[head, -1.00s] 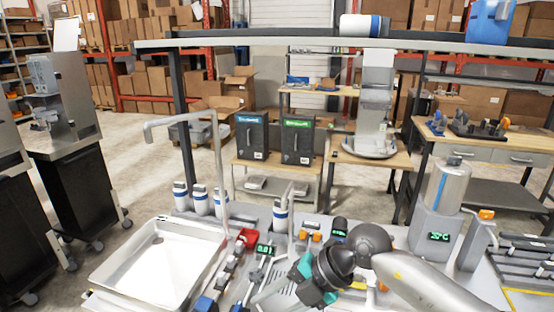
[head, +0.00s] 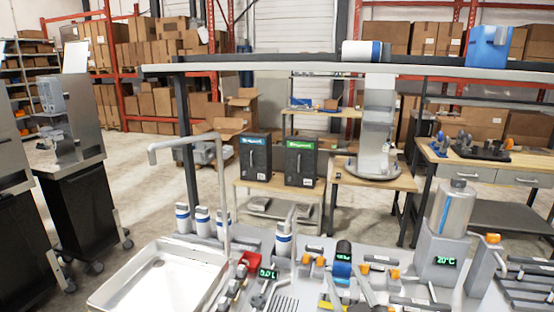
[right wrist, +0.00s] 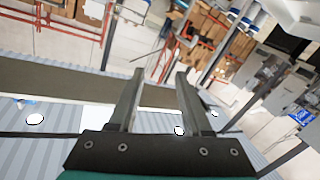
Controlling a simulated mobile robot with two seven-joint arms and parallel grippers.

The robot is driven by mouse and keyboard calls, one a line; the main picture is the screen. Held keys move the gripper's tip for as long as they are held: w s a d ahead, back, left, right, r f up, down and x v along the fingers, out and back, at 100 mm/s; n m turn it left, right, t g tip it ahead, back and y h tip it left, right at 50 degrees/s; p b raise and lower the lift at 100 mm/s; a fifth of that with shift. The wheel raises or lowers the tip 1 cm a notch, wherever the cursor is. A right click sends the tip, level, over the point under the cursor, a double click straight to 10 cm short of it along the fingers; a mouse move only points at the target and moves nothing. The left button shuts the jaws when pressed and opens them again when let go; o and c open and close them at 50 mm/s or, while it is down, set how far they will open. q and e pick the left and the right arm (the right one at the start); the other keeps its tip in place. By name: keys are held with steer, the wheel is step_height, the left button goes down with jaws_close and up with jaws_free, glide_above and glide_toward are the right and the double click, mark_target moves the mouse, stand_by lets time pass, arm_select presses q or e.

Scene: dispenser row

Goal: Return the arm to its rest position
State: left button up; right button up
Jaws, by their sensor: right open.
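My right gripper (right wrist: 160,75) shows in the right wrist view. Its two grey fingers stand apart with nothing between them, so it is open and empty. Behind the fingers are the dark gripper mount and a strip of green. The view past the fingers is tilted, with shelves of boxes and a dark beam. I cannot make out my right gripper or arm in the head view. My left gripper is in neither view.
In the head view, a white sink basin (head: 162,277) stands at the front left under a grey tap. A row of small dispensers and tools (head: 342,262) fills the bench middle. A steel canister (head: 455,208) stands at right. A rail (head: 290,68) spans above.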

steer(key=s+d+f+m+g+h, duration=0.2)
steer(key=s+d+f+g, duration=0.25)
steer(key=f, duration=0.35)
steer(key=s+f+g+y, duration=0.1)
steer(key=s+f+g, duration=0.4)
steer(key=s, duration=0.5)
steer(key=s+f+g, duration=0.5)
steer(key=s+f, duration=0.1)
steer(key=s, duration=0.3)
step_height(320, 180, down, 31)
steer(key=s+b, duration=0.2)
steer(key=b, duration=0.7)
steer(key=s+d+f+g+b, duration=0.1)
steer(key=s+f+b, duration=0.3)
steer(key=s+f, duration=0.3)
steer(key=s+d+f+g+b, duration=0.1)
steer(key=s+f+b, duration=0.3)
steer(key=s+f, duration=0.4)
step_height(320, 180, down, 8)
steer(key=shift+s+r+b, duration=0.2)
steer(key=shift+s+b, duration=0.05)
steer(key=shift+b, duration=0.1)
steer(key=shift+d, duration=0.15)
